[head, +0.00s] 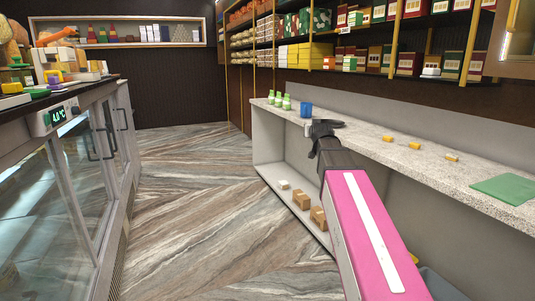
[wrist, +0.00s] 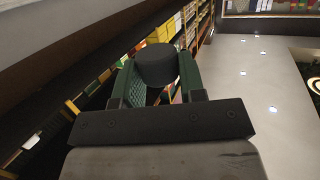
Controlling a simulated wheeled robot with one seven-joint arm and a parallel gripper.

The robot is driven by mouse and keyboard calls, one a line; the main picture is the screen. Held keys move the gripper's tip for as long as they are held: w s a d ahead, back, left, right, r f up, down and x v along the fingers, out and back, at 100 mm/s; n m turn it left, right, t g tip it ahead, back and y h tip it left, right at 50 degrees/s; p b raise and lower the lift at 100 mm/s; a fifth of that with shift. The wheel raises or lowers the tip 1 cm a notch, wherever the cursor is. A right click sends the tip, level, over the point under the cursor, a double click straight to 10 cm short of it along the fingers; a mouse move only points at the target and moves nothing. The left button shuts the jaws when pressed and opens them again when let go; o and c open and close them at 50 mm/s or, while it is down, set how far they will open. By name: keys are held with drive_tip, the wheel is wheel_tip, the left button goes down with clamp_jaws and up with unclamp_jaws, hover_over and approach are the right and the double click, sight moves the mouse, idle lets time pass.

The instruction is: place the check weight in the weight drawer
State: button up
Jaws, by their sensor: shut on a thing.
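My gripper (wrist: 157,78) is shut on a dark cylindrical thing, which looks like the check weight (wrist: 158,62), held between the two green fingers in the wrist view. In the head view my gripper (head: 324,130) is dark and reaches over the front edge of the speckled counter (head: 370,137). The weight cannot be made out clearly in the head view. I cannot pick out a weight drawer in either view.
A blue cup (head: 306,109) and green bottles (head: 279,100) stand at the counter's far end. Small yellow pieces (head: 415,146) and a green mat (head: 507,189) lie to the right. Boxes (head: 301,200) sit on the lower shelf. A glass display case (head: 70,180) stands left; the floor between is clear.

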sight(412, 159)
drive_tip(key=shift+a+r, duration=0.15)
drive_tip(key=shift+a, duration=0.3)
drive_tip(key=s+d+f+m+g+h, duration=0.1)
drive_tip(key=s+d+f+m+h, duration=0.2)
drive_tip(key=d, duration=0.6)
drive_tip(key=s+d+f+m+g+h, duration=0.1)
drive_tip(key=d+m+g+h, duration=0.1)
drive_tip(key=d+m+h, duration=0.5)
drive_tip(key=s+d+r+m+g+h, duration=0.1)
drive_tip(key=s+d+g+h, duration=0.1)
drive_tip(key=d, duration=0.6)
drive_tip(key=s+d+r+m+g+h, duration=0.1)
drive_tip(key=s+d+g, duration=0.3)
drive_tip(key=d, duration=0.4)
drive_tip(key=shift+s+r+m+g+h, duration=0.25)
drive_tip(key=shift+s+m+g+h, duration=0.15)
drive_tip(key=shift+m+h, duration=0.3)
